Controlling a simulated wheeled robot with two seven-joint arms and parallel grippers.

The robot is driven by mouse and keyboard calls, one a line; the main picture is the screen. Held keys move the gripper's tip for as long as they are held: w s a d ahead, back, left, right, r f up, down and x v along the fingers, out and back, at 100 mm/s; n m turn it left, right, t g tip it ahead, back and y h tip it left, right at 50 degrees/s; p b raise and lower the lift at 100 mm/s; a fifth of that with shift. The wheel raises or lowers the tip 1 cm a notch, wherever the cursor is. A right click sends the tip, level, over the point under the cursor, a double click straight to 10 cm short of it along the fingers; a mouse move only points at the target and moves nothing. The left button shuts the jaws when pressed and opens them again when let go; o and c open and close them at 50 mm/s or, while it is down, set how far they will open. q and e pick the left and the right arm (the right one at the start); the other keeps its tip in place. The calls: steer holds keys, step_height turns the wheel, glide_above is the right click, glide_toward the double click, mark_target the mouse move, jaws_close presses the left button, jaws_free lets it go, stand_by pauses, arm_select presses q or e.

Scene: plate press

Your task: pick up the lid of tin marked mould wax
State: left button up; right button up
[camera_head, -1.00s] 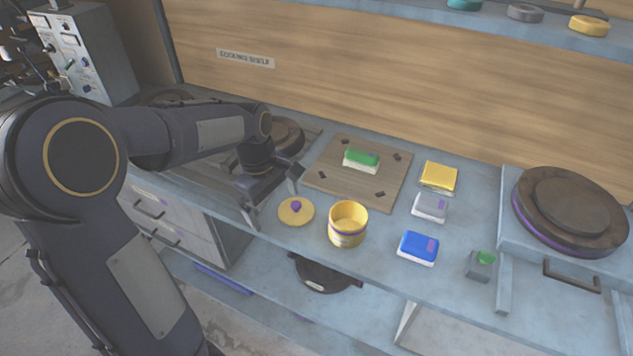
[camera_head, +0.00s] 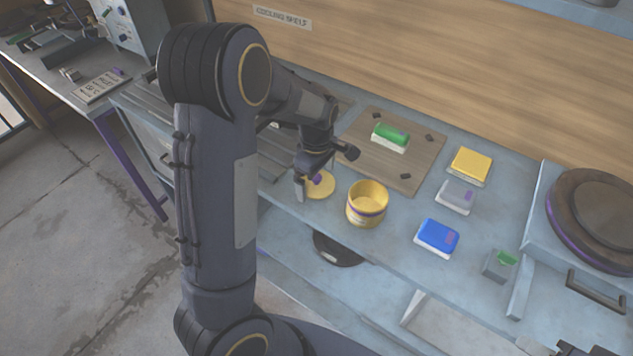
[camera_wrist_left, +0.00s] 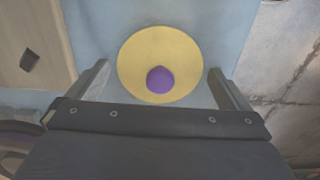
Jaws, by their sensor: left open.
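The lid (camera_head: 322,186) is a flat yellow disc with a purple knob, lying on the blue-grey bench top. In the left wrist view the lid (camera_wrist_left: 135,62) sits ahead of and between my fingers, knob facing the camera. The open yellow tin (camera_head: 367,205) with a purple band stands upright just right of the lid; its label is too small to read. My left gripper (camera_head: 325,172) is open and empty, over the lid, one finger hiding part of it. In the wrist view the left gripper (camera_wrist_left: 162,82) has its fingers apart on either side of the knob.
A wooden board (camera_head: 425,159) with a green-topped block (camera_head: 391,137) lies behind the tin. Yellow (camera_head: 471,166), grey (camera_head: 456,196) and blue (camera_head: 437,237) blocks stand to its right. A round press plate (camera_head: 600,215) is at far right. The bench's front edge is close to the lid.

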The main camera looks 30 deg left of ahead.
arm_select(q)
steer(key=c, duration=0.8)
